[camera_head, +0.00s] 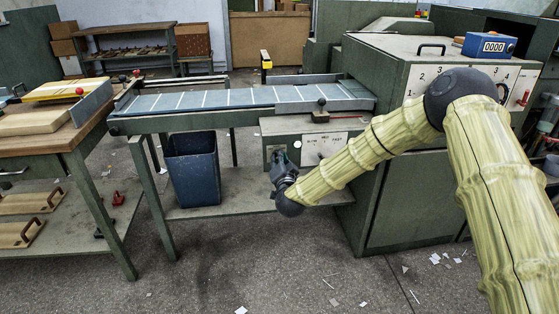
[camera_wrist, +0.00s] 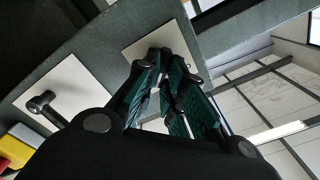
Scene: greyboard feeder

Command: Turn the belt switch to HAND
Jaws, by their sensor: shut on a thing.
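The grey control box (camera_head: 308,125) hangs under the right end of the belt. Its left end carries a small pale plate (camera_head: 271,149), mostly covered by my gripper (camera_head: 279,160). In the wrist view this plate (camera_wrist: 140,42) lies behind the fingertips of my gripper (camera_wrist: 165,72), which are closed together at it. The belt switch itself is hidden between the fingers, so its setting and any HAND label cannot be read. A second white plate (camera_head: 322,148), marked SLOW MED FAST, is to the right; its black lever (camera_wrist: 42,100) shows in the wrist view.
The belt (camera_head: 220,99) runs above the box, with a dark blue bin (camera_head: 192,170) below. The green machine cabinet (camera_head: 400,200) stands to the right, behind my arm. A wooden workbench (camera_head: 50,140) is at left. The floor in front is open, with paper scraps.

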